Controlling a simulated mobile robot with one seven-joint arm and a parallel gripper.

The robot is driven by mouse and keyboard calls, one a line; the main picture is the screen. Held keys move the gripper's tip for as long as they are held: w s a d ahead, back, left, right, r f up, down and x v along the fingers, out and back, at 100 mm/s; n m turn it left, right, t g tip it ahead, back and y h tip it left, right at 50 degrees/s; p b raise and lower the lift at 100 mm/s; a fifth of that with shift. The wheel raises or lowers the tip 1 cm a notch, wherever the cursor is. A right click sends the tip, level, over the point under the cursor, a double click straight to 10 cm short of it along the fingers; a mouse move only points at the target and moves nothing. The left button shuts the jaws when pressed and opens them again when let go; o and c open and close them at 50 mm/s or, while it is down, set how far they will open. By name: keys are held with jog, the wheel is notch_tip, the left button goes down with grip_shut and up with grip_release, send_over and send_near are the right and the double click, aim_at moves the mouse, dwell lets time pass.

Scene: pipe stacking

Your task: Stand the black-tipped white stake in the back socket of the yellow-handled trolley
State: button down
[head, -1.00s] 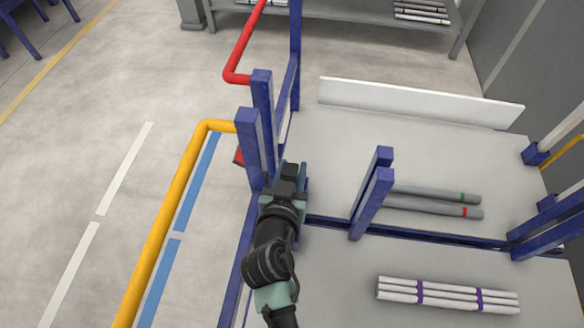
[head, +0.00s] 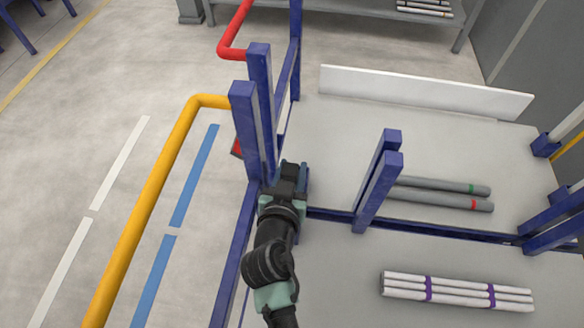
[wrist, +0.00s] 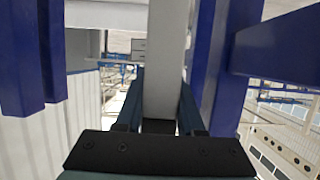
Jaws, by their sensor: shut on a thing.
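A pale grey-white stake (wrist: 165,70) stands between the fingers of my gripper (wrist: 160,98) in the wrist view, with a dark patch at its lower end. The gripper is shut on it. In the head view my gripper (head: 289,178) is low beside two blue posts (head: 246,120) at the left side of the blue-framed trolley. The stake is mostly hidden there, and I cannot tell whether it sits in a socket. The yellow handle (head: 160,170) runs along the trolley's left.
Grey pipes (head: 440,200) and a bundle of white pipes with purple bands (head: 455,290) lie on the grey deck. Blue middle posts (head: 378,185) stand right of my gripper. A red handle (head: 233,40) and a white board (head: 420,92) are farther back.

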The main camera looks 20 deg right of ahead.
jog(key=c, duration=0.5)
grip_release()
jog(key=shift+o, duration=0.3)
jog(key=shift+s, duration=0.1)
jog(key=v, duration=1.3)
